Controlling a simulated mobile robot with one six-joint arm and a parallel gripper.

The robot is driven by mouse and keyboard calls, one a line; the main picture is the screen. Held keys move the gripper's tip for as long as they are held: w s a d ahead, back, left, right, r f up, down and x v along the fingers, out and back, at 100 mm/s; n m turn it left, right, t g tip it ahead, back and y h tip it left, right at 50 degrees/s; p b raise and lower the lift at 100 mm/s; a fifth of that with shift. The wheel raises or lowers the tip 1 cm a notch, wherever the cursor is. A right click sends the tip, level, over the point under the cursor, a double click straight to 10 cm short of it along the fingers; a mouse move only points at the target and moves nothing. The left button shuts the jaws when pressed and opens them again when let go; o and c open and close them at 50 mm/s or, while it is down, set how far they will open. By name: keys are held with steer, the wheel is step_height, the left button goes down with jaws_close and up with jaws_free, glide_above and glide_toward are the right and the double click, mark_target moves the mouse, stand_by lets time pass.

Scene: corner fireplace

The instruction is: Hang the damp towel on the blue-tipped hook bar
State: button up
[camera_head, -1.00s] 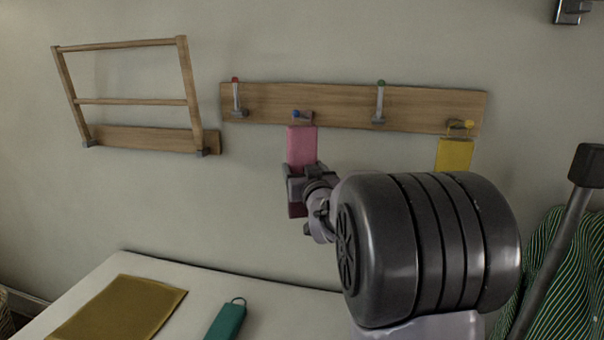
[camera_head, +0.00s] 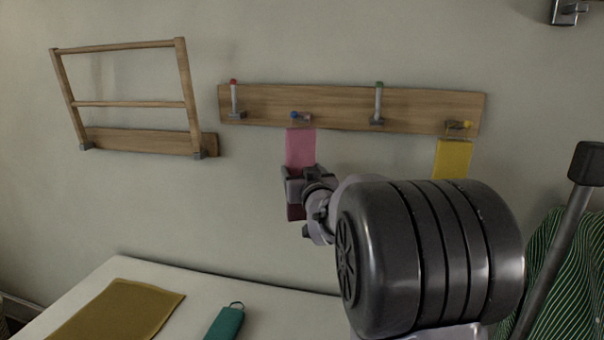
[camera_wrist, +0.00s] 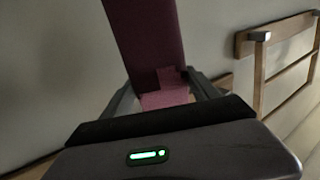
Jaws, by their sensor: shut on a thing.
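A pink towel (camera_head: 300,148) with a darker lower end hangs upright just below the blue-tipped hook (camera_head: 296,116) on the wooden hook bar (camera_head: 340,108). The blue-tipped hook points outward from the bar. My gripper (camera_head: 301,182) is shut on the towel's lower half, in front of the wall. Whether the towel's top loop is around the hook or only beside it, I cannot tell. In the wrist view the towel (camera_wrist: 148,45) rises from between the fingers, dark purple with a pink patch low down.
A yellow cloth (camera_head: 453,158) hangs at the yellow-tipped hook. Red-tipped (camera_head: 235,98) and green-tipped (camera_head: 378,102) hooks stand upright. A wooden rack (camera_head: 130,102) is at left. Below lie a mustard cloth (camera_head: 120,312) and a green looped item (camera_head: 225,322). Striped fabric (camera_head: 558,265) hangs right.

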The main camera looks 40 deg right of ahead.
steer(key=o, duration=1.6)
steer(key=shift+s, duration=0.1)
steer(key=p+v, duration=0.1)
steer(key=v, duration=1.6)
steer(key=s+a+f+g+y, duration=0.3)
steer(key=s+a, duration=0.3)
steer(key=a, duration=0.3)
steer(key=s+a+f+g+y, duration=0.3)
steer(key=s+a+f, duration=0.3)
steer(key=a, duration=0.3)
steer(key=s+a+f+g+y, duration=0.3)
steer(key=s+a, duration=0.3)
steer(key=a, duration=0.3)
steer(key=shift+s+a+f+g, duration=0.4)
steer(key=shift+f+g, duration=0.3)
steer(key=shift+g, duration=0.2)
